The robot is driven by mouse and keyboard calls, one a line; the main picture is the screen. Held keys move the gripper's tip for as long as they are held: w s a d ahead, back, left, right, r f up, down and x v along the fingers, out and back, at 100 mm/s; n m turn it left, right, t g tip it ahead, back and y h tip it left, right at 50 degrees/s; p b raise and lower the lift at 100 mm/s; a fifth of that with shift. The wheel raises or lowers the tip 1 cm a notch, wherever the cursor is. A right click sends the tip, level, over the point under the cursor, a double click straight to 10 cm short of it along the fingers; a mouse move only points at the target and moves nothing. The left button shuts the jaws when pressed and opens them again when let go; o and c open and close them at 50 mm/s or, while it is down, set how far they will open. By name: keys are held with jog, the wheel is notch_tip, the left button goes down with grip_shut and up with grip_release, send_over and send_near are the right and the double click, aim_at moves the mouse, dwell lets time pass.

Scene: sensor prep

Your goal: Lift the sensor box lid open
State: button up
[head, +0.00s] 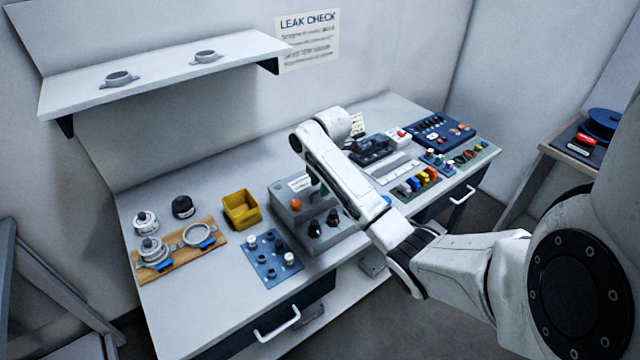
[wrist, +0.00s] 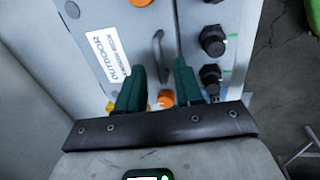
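The grey sensor box (head: 287,207) stands on the bench, partly hidden behind my arm. Its lid (wrist: 140,30) looks closed in the wrist view and bears a white OUTDOOR label (wrist: 108,52) and a slim grey handle (wrist: 160,52). The box's side with black connectors (wrist: 212,42) is right of the lid. My gripper (wrist: 157,70) is over the box, its two green fingers apart. The handle shows between and just beyond the fingertips; I cannot tell whether they touch it. In the head view my arm hides most of the gripper.
A yellow bin (head: 241,209), a blue plate with fittings (head: 270,260) and a wooden board with clamps (head: 180,250) are left of the box. Colored parts (head: 422,180) and a blue panel (head: 443,132) lie to the right. A shelf (head: 160,75) hangs above the bench's back left.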

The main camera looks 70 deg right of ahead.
jog(key=shift+f, duration=0.35)
jog(key=shift+c, duration=0.3)
grip_shut()
dwell(1.0)
